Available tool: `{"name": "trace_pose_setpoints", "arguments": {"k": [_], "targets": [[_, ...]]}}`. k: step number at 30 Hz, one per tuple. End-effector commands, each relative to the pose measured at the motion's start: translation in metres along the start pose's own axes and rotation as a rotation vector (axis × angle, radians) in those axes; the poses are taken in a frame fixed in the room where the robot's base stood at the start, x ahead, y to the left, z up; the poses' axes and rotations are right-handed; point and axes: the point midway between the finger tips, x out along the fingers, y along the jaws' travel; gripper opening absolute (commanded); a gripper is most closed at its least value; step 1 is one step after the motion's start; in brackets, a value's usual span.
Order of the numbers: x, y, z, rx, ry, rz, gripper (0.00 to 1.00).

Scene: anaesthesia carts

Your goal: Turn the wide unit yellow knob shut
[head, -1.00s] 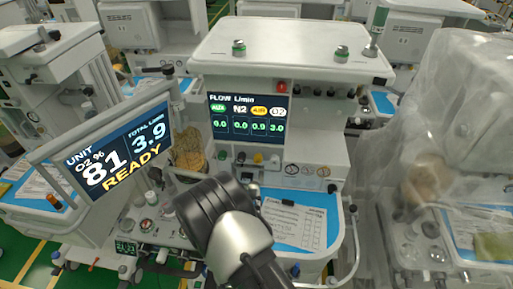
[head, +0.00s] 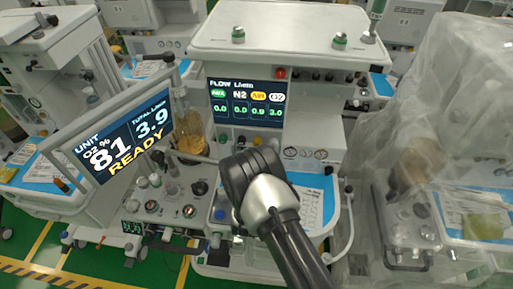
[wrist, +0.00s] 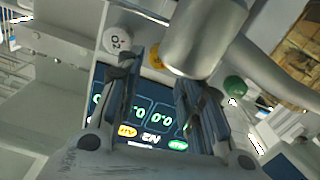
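The wide unit's yellow knob (head: 257,141) sits in the row of knobs below the flow screen (head: 246,103), just above my dark wrist. In the wrist view, a sliver of the yellow knob (wrist: 154,58) shows behind a grey metal cylinder, with the white O2 knob (wrist: 117,40) beside it and a green knob (wrist: 235,88) on the other side. My gripper (wrist: 160,80) has its fingers apart, with the screen visible between them and nothing held. In the head view my arm hides the fingers. The screen reads 0.9 under yellow AIR and 3.0 under O2.
A tilted monitor (head: 122,133) at left reads O2 81%, total 3.9, READY. A blue-topped work surface (head: 325,187) with papers lies below the knobs. A plastic-covered cart (head: 440,130) stands at right. Green floor (head: 50,250) shows at lower left.

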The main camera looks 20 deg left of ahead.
Motion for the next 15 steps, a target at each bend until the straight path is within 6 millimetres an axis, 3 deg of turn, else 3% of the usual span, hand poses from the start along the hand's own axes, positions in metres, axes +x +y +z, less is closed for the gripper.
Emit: {"name": "trace_pose_setpoints", "arguments": {"k": [6, 15], "targets": [[0.034, 0.000, 0.000, 0.001, 0.001, 0.000, 0.35], [0.047, 0.000, 0.000, -0.001, -0.001, -0.001, 0.35]]}}
